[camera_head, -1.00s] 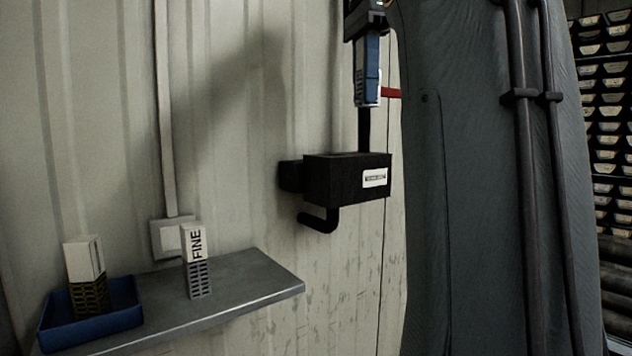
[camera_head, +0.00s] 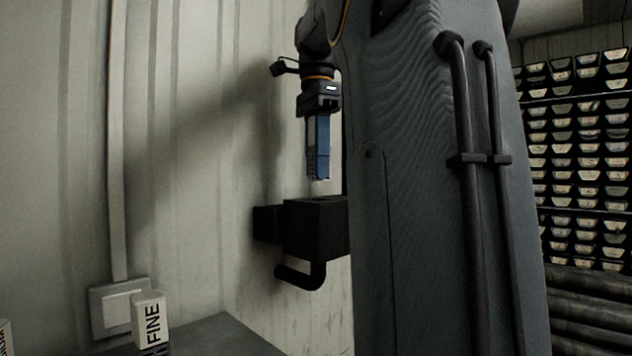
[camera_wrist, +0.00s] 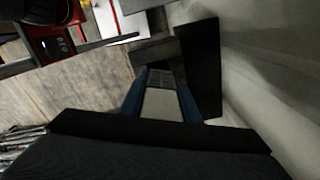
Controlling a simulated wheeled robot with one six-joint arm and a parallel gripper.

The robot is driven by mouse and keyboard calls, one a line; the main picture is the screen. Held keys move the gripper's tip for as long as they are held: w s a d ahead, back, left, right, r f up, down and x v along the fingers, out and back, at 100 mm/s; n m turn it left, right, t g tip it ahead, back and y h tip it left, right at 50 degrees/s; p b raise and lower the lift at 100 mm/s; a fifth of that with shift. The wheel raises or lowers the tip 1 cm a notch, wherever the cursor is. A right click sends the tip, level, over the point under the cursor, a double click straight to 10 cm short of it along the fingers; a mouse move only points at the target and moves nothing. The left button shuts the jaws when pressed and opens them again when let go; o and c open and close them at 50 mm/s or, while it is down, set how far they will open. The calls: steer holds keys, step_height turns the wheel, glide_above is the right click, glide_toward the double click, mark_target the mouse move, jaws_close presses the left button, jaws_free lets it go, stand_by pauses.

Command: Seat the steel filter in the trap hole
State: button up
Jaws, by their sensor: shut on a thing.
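My gripper (camera_head: 318,168) points down and is shut on a pale filter (camera_head: 311,145), with blue fingers on both sides of it. In the wrist view the filter (camera_wrist: 162,104) is a light grey block with a grille at its far end; I cannot read a label on it. The trap (camera_head: 316,232) is a black box on the wall with a bent pipe below. The filter's lower end is just above the trap's top, apart from it. The trap hole is not clearly visible; dark shapes beyond the filter in the wrist view are hard to tell.
A white filter marked FINE (camera_head: 150,318) stands on the grey shelf (camera_head: 225,338) at lower left. Part of another labelled block (camera_head: 4,338) shows at the left edge. A corrugated wall (camera_head: 200,130) runs behind the trap. Racks of core trays (camera_head: 580,150) stand far right.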

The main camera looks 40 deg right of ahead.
mark_target(317, 180)
steer(key=shift+f+p, duration=0.35)
steer(key=shift+f, duration=1.45)
steer(key=shift+f, duration=0.1)
steer(key=o, duration=1.1)
steer(key=shift+r+b, duration=0.7)
steer(key=shift+r, duration=3.2)
steer(key=shift+s, duration=0.1)
